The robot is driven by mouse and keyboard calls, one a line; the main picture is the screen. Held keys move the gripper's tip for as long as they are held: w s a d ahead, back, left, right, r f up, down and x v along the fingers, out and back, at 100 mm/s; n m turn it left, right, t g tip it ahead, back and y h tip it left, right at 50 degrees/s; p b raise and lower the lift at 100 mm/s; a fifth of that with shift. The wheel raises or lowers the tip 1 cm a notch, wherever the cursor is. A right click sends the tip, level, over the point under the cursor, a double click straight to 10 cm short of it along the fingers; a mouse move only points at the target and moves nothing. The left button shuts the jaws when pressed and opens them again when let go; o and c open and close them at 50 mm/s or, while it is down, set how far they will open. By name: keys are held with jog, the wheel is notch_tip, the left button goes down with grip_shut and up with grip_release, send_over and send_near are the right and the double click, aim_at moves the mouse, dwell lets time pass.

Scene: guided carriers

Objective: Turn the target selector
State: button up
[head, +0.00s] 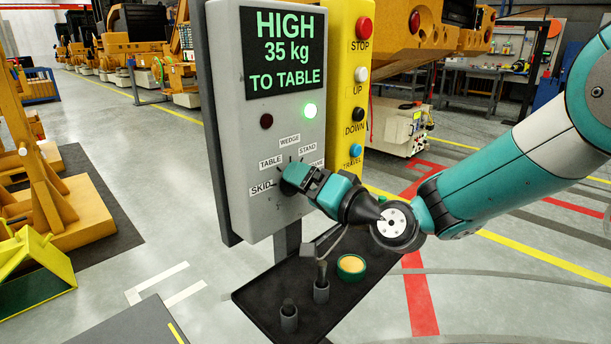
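The target selector is on the lower front of a grey control panel (232,110) in the head view. Its labels, SKID, TABLE, WEDGE, STAND and one partly covered, fan around the spot where my gripper (290,181) is. My gripper reaches in from the right, its tip against or very close to the panel. It hides the selector knob, so its pointing direction cannot be seen. Whether the fingers are closed on the knob cannot be told. The panel's screen (285,52) reads "HIGH 35 kg TO TABLE". The green lamp (310,111) is lit; the red lamp (266,121) is dark.
A yellow button box (346,100) with STOP, UP, DOWN and TRAVEL buttons stands right beside the panel. Below is a black tray (262,293) with grey upright holders and a green-rimmed round item (351,267). A yellow-green wedge-shaped stand (35,270) is at left. Open floor lies between.

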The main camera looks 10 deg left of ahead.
jog(key=shift+w+a, duration=0.25)
jog(key=shift+a, duration=0.25)
jog(key=c, duration=0.9)
